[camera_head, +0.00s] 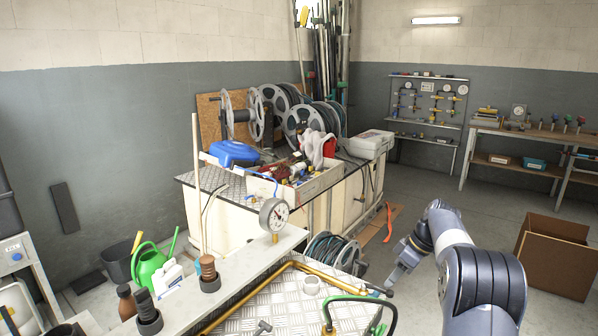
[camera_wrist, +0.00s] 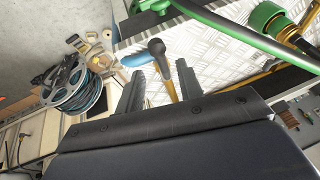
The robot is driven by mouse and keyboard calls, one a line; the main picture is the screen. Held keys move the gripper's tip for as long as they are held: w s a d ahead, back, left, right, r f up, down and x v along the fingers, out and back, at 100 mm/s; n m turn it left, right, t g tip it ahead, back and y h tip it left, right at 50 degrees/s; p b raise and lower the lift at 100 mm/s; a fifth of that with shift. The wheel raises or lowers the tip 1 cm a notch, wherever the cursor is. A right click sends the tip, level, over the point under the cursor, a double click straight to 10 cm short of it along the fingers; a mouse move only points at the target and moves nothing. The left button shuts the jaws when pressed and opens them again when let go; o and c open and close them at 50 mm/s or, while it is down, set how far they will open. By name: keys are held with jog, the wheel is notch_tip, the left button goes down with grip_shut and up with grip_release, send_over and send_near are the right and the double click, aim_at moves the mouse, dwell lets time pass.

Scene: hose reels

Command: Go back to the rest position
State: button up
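My arm reaches in from the right in the head view, and my gripper (camera_head: 389,287) points down beside the right edge of the checkered metal bench top (camera_head: 262,308). In the wrist view, the two dark fingers of my gripper (camera_wrist: 160,82) stand well apart. A dark rounded knob on a yellowish stem (camera_wrist: 157,48) shows between and beyond them, with a gap to each finger. A blue piece (camera_wrist: 136,58) lies beside the knob. I see nothing held between the fingers.
A green hose (camera_head: 362,300) arches over the bench close to my gripper. A hose reel (camera_head: 334,250) sits on the floor behind it. A pressure gauge (camera_head: 274,214) stands on the ledge. A cardboard box (camera_head: 556,255) is at right; grey floor lies open between.

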aim_at(383, 292)
jog(key=x, duration=0.3)
jog(key=shift+a+f, duration=0.1)
jog(key=shift+f, duration=0.15)
jog(key=shift+s+m, duration=0.1)
jog(key=shift+m, duration=0.3)
jog(key=shift+s+a+m+t+b, duration=0.3)
jog(key=shift+m+t+b, duration=0.1)
jog(key=shift+m+b, duration=0.15)
jog(key=shift+r, duration=0.1)
jog(key=shift+d, duration=0.15)
